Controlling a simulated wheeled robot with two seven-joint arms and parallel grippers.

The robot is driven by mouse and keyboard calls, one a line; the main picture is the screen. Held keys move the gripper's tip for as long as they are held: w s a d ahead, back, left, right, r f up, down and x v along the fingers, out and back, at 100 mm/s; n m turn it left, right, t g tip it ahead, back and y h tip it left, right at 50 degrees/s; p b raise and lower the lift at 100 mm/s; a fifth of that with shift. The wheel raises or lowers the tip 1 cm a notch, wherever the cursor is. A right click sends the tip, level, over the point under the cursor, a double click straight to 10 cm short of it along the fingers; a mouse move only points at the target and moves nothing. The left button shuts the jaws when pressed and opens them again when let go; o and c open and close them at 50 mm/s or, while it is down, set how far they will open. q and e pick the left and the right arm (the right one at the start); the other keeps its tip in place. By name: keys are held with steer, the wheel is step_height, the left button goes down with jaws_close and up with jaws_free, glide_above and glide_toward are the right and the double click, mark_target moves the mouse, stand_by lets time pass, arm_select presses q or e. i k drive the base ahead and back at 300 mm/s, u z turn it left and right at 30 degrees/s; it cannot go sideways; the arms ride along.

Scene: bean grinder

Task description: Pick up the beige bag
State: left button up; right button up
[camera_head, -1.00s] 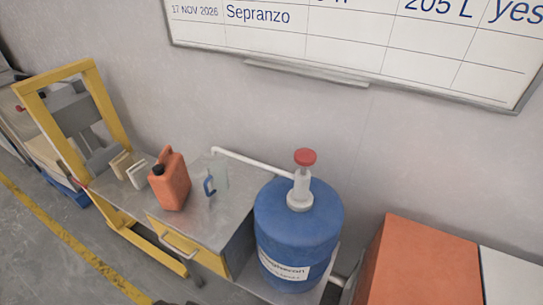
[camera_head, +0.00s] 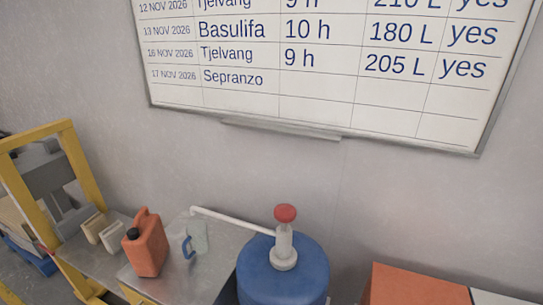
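No object in view is clearly a beige bag. Two small pale beige items (camera_head: 103,230) stand at the left end of the metal bench, beside an orange jerrycan; they are too small to identify. Neither of my grippers shows in the head view.
The metal bench (camera_head: 205,272) holds the orange jerrycan (camera_head: 148,243) and a clear jug with a blue handle (camera_head: 195,238). A blue drum (camera_head: 283,277) with a red-topped pump (camera_head: 284,240) stands right of it. A yellow frame (camera_head: 80,168) is at left, an orange box (camera_head: 415,288) at lower right.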

mark_target(97, 223)
steer(key=u, duration=2.6)
steer(key=i, duration=2.45)
steer(key=z, duration=3.2)
